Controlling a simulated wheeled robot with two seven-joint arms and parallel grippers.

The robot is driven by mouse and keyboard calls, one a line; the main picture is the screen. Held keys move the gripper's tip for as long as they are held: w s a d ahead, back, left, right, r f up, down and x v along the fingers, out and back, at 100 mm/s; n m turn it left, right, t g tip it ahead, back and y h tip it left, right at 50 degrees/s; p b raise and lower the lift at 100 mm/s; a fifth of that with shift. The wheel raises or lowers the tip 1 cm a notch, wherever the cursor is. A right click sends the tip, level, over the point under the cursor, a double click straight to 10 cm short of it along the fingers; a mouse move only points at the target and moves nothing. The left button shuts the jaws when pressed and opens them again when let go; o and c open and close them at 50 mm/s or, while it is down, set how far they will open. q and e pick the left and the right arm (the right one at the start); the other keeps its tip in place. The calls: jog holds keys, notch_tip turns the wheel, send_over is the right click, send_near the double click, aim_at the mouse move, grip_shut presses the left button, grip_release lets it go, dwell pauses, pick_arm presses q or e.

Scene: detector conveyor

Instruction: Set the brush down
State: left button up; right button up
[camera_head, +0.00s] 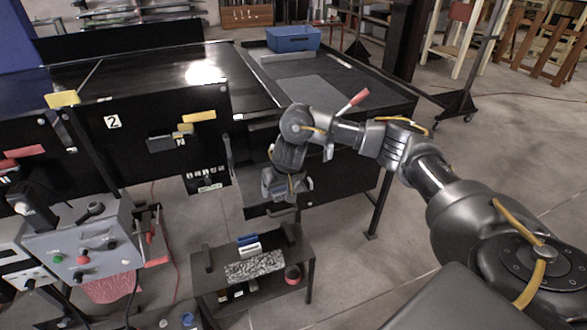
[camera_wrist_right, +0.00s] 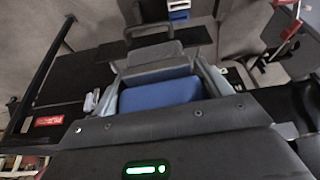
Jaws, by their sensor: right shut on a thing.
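My right gripper (camera_head: 286,188) hangs above the back right part of a small dark side table (camera_head: 215,283), clear of its top. It is shut on the brush. In the right wrist view, a blue part (camera_wrist_right: 160,95) of the brush shows between the grey jaws, and much of the brush is hidden by the gripper. In the head view the brush is too small and dark to tell from the fingers. My left gripper is not in view.
On the side table are a speckled block (camera_head: 255,266), a small blue and white item (camera_head: 249,246) and a round red and black item (camera_head: 293,275). The black conveyor (camera_head: 180,70) is behind, with a blue bin (camera_head: 293,39). A control box (camera_head: 85,245) stands left.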

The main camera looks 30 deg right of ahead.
jog(key=s+a+r+n+y, duration=0.35)
jog(key=a+r+n, duration=0.4)
jog(key=a, duration=0.35)
jog(key=s+a+r+n+g, duration=0.15)
jog(key=s+n, duration=0.25)
jog(key=s, duration=0.4)
jog(key=s+f+n+b, duration=0.1)
jog(key=s+f+b, duration=0.2)
jog(key=f+b, duration=1.1)
jog(key=shift+s+d+f+y, duration=0.35)
jog(key=shift+d+f+y, duration=0.1)
jog(key=shift+f, duration=0.1)
